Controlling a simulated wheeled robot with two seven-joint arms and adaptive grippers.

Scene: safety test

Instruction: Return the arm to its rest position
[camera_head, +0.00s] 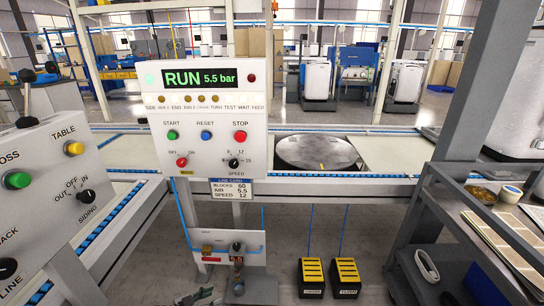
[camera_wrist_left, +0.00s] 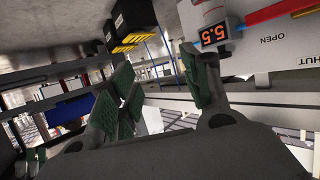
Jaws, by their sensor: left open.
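My left gripper (camera_wrist_left: 157,95) is open, its green-padded fingers spread with nothing between them in the left wrist view. In the head view a small part of it (camera_head: 197,297) shows at the bottom edge, below the small valve panel (camera_head: 220,254). In the wrist view that panel (camera_wrist_left: 285,62) is close beyond the fingers, with a red bar (camera_wrist_left: 285,11), a 5.5 readout (camera_wrist_left: 215,34) and the words OPEN and SHUT. Whether a finger touches the panel I cannot tell. My right gripper is in neither view.
The main control panel (camera_head: 208,115) reads RUN 5.5 bar. A slanted panel (camera_head: 40,190) stands at the left. A round grey table (camera_head: 317,152) sits in the line behind. Two yellow-and-black pedals (camera_head: 328,277) are on the floor. A shelved cart (camera_head: 480,235) stands right.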

